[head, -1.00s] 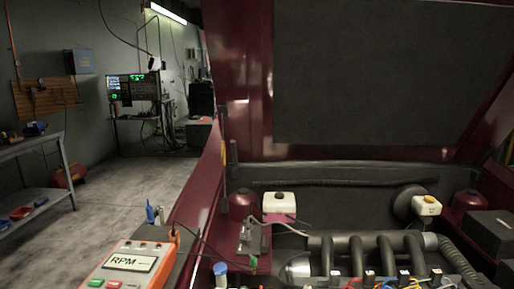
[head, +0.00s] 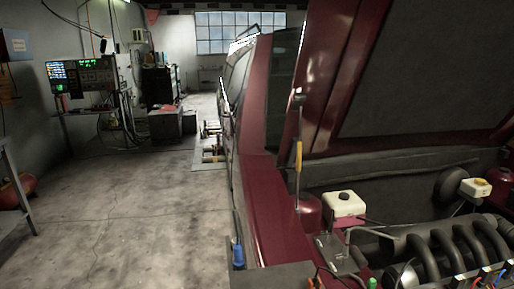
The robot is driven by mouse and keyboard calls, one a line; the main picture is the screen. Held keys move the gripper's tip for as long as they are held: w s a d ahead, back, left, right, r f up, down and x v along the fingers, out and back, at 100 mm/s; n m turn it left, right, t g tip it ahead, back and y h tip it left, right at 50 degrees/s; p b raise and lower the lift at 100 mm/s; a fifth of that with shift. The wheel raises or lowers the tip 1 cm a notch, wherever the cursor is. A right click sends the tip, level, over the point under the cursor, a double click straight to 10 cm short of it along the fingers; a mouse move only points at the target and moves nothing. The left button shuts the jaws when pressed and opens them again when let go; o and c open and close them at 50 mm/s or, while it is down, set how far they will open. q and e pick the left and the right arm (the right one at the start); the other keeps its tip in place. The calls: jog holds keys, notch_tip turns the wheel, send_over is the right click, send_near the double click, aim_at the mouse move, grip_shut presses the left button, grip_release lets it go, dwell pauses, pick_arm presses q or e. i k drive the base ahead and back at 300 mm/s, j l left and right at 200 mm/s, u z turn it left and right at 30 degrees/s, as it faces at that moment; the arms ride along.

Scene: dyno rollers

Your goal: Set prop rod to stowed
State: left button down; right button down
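The prop rod (head: 298,190) is a thin, near-vertical rod at the left side of the engine bay. It has a yellow grip (head: 299,155) on its upper part. Its top end meets the edge of the raised dark-red hood (head: 322,85), and its lower end comes down by the left fender (head: 262,195). Neither gripper shows in the head view.
The engine bay holds a white reservoir (head: 345,204) and black intake pipes (head: 440,250). A dark tray surface with a blue-handled tool (head: 238,254) lies at the front left. Open concrete floor (head: 120,220) runs along the car's left side. A monitor stand (head: 85,78) is further back.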

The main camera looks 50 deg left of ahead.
aim_at(299, 155)
jog(key=k+j, duration=0.15)
jog(key=j, duration=0.2)
jog(key=k+j, duration=0.1)
jog(key=j, duration=0.2)
jog(key=k+j, duration=0.15)
jog(key=j, duration=0.2)
jog(key=k+j, duration=0.15)
jog(key=j, duration=0.15)
